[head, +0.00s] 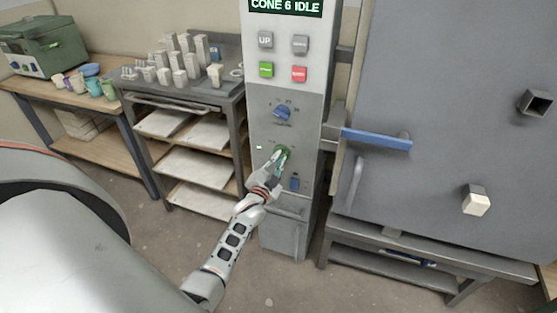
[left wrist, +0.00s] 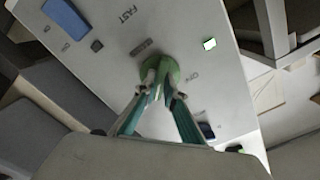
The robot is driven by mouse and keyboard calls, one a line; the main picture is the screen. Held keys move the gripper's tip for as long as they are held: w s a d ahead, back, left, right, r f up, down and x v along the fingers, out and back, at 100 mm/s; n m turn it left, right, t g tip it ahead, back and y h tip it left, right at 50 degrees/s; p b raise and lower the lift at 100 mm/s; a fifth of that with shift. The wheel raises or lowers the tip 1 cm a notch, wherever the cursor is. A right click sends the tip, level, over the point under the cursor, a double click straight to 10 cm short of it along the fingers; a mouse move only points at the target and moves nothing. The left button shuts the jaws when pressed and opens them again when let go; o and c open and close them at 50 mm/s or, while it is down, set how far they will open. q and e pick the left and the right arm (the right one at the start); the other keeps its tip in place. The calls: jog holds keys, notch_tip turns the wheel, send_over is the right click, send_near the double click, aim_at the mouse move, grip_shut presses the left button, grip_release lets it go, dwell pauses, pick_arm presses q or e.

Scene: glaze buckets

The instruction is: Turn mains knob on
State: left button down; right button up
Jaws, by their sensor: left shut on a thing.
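The mains knob (left wrist: 157,72) is green and sits on the grey lower front of the control panel (head: 259,108). It also shows in the head view (head: 284,150), partly covered by my gripper. My left gripper (head: 280,160) is at the knob, and in the left wrist view its fingers (left wrist: 160,92) are closed on it from both sides. A small white-green lit lamp (left wrist: 209,44) is beside the knob. The knob's exact pointing direction is hard to tell behind the fingers. My right gripper is not in view.
A blue switch (head: 295,184) is below. The large grey kiln door (head: 450,110) with a blue handle (head: 377,139) is at right. A shelf rack (head: 190,165) stands left.

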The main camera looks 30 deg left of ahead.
pick_arm(q)
jog(key=c, duration=2.4)
grip_release()
jog(key=v, duration=1.2)
jog(key=s+d+f+g+h, duration=0.2)
jog(key=s+d+f, duration=0.2)
jog(key=s+d, duration=0.2)
jog(key=s+d+f+n+g+h, duration=0.1)
jog(key=s+d+f+g+h, duration=0.1)
jog(key=s+d+f, duration=0.2)
jog(key=s+d+f+n+g+h, duration=0.1)
jog(key=s+d+f, duration=0.4)
jog(key=s+d, duration=0.5)
jog(key=shift+s+g+h, duration=0.8)
jog(key=shift+s+g, duration=0.2)
jog(key=shift+s, duration=0.25)
